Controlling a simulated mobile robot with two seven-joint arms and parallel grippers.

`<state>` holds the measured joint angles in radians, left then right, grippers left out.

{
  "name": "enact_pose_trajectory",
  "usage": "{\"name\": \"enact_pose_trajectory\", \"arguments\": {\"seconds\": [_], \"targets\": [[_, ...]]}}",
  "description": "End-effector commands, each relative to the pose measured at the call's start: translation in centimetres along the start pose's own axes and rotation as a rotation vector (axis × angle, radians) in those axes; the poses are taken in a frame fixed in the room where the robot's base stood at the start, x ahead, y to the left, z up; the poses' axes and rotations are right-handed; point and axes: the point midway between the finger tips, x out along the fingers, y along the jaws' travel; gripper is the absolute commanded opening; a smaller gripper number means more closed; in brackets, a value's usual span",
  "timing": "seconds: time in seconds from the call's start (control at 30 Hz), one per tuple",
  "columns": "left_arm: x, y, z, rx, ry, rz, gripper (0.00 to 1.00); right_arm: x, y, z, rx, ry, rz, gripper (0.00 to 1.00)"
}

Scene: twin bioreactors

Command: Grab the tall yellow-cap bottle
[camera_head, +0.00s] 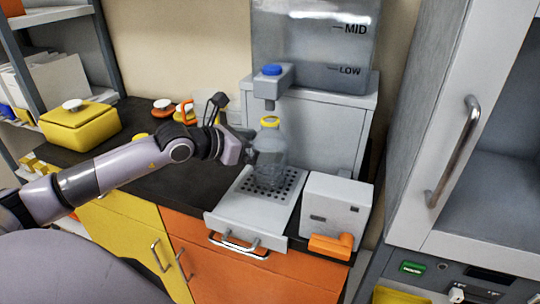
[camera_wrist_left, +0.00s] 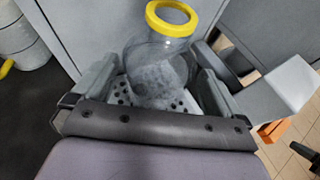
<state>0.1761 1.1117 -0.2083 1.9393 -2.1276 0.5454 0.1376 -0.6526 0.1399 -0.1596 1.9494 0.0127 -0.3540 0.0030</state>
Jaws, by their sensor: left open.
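The tall clear bottle with a yellow ring-shaped cap (camera_head: 271,160) stands upright on the perforated drip tray (camera_head: 232,212), below the dispenser spout. It also shows in the left wrist view (camera_wrist_left: 160,62), between the two fingers. My left gripper (camera_head: 248,152) reaches in from the left and is at the bottle's left side. In the left wrist view the left gripper (camera_wrist_left: 155,88) is open, with one finger on each side of the bottle's body. I cannot tell whether either finger touches it. My right gripper is in neither view.
The dispenser with a blue button (camera_head: 271,70) and a large tank stands behind the bottle. A white box with an orange part (camera_head: 330,244) is right of the tray. A yellow lidded container (camera_head: 80,125) sits at the counter's left. A grey cabinet (camera_head: 425,130) stands at right.

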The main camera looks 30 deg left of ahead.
Motion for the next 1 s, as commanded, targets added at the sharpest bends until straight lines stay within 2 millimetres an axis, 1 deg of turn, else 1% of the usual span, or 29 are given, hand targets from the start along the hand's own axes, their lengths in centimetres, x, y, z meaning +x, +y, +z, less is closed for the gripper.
{"name": "enact_pose_trajectory", "arguments": {"seconds": [0.1, 0.3, 0.43, 0.63, 0.67, 0.7, 0.77, 0.8, 0.87, 0.9, 1.0], "targets": [[1.5, 0.1, 0.0, -0.003, -0.004, -0.001, 1.0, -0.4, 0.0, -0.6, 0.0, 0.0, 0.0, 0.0], [3.5, 0.2, -0.2, -0.001, -0.003, 0.0, 1.0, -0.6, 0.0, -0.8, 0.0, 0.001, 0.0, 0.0], [4.0, 0.1, -0.4, 0.0, -0.001, -0.001, 1.0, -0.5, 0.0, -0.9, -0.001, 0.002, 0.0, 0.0], [4.0, 0.1, -0.4, 0.001, 0.0, -0.001, 1.0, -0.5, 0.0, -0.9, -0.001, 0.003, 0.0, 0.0], [4.0, 0.1, -0.4, 0.001, 0.0, -0.001, 0.94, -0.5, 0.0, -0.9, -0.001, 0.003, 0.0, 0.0], [4.0, 0.1, -0.4, 0.001, -0.001, -0.001, 0.8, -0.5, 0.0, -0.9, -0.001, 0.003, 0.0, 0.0], [4.0, 0.1, -0.4, 0.001, 0.0, -0.001, 0.61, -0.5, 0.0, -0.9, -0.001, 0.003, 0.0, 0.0], [4.0, 0.1, -0.4, 0.001, -0.001, -0.001, 0.48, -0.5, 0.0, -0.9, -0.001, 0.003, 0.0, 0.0], [4.0, 0.1, -0.4, 0.0, -0.001, -0.001, 0.28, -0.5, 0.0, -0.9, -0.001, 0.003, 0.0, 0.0], [3.9, 0.2, 0.0, 0.002, -0.011, 0.0, 0.16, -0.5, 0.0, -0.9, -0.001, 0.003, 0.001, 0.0], [3.9, 0.2, 0.0, 0.002, -0.011, 0.0, 0.16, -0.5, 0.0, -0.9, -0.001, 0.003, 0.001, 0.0]]}}
